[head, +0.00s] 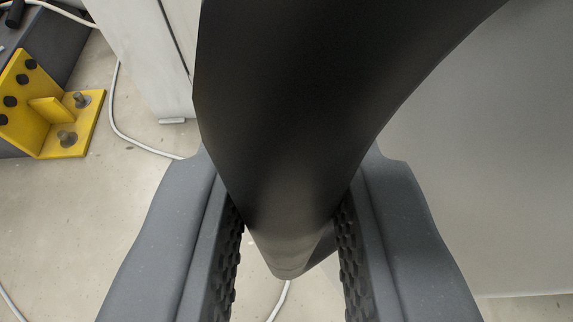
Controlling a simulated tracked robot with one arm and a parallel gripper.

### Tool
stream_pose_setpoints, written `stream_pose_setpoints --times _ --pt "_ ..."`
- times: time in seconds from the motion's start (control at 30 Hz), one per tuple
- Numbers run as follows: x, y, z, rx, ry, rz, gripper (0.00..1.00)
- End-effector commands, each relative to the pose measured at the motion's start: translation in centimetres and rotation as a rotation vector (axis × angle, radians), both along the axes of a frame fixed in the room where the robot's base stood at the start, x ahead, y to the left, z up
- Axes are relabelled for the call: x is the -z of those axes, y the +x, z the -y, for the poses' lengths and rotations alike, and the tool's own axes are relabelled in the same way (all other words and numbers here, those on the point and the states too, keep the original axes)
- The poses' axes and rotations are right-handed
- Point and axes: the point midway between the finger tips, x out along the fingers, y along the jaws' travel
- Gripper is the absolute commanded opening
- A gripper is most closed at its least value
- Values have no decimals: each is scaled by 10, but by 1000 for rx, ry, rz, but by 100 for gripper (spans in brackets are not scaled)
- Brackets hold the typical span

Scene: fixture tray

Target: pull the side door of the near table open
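A broad black curved bar (290,110), which looks like a door handle seen very close, runs from the top of the view down between the fingers of my gripper (290,210). It narrows to a rounded lower end. The two grey fingers stand apart, with dark ribbed pads on either side of the bar. The bar covers the fingertips, and I cannot tell whether the pads press on it. A plain grey panel (480,170) fills the right side, probably the near table's side door. Where the bar joins the panel is hidden.
A yellow bracket (47,115) with bolts rests at the far left by a dark block (55,45). A white cabinet (140,55) stands at the upper left. A white cable (125,135) crosses the light floor. Floor at the lower left is mostly clear.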

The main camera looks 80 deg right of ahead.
Motion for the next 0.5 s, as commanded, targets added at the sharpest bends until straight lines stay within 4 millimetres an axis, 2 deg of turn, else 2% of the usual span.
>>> stream_pose_setpoints --times 0.03,0.33,0.37,0.4,0.5 --pt "-1 3 5 8 -7 5 0" --pt "-2 0 -1 -3 -9 7 0" --pt "-2 0 -1 -4 -9 7 25" --pt "-2 0 -1 -4 -8 7 36" --pt "-2 -1 -4 -8 -7 6 38"
